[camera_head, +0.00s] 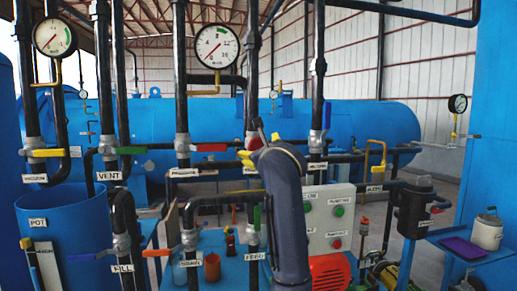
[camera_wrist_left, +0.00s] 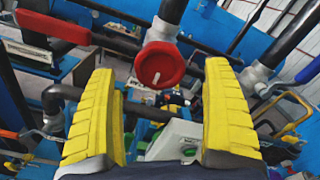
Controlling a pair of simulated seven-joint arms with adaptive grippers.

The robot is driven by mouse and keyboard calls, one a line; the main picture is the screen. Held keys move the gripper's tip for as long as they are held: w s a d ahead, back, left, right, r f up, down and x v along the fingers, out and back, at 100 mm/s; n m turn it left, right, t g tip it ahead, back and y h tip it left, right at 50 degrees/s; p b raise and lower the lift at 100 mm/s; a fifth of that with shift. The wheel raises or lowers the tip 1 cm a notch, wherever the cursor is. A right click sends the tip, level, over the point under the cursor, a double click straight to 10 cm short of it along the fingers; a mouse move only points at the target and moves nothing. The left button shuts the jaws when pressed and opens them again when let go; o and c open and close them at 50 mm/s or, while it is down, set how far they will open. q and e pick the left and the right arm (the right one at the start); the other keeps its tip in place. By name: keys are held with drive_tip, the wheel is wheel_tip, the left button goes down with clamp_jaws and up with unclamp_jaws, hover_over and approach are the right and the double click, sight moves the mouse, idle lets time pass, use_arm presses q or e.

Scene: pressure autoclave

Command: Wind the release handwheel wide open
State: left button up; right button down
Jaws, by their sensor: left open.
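The release handwheel (camera_wrist_left: 160,66) is a round red wheel with a small pale pin at its middle, on a grey valve body below a dark pipe. In the left wrist view it sits ahead, between the yellow fingertips, with a clear gap on each side. In the head view only a small red part of the handwheel (camera_head: 253,141) shows behind my left gripper (camera_head: 261,148). That gripper is open and empty, its yellow fingers pointing away toward the wheel; I cannot tell the remaining distance. My right gripper is not in view.
A red lever (camera_head: 211,147) and a green lever (camera_head: 132,150) sit on pipes to the left. Pipes (camera_head: 181,80) crowd both sides. A blue tank (camera_head: 372,122) lies behind.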

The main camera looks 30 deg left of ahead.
use_arm(q)
drive_tip(key=v, duration=0.8)
idle(0.4)
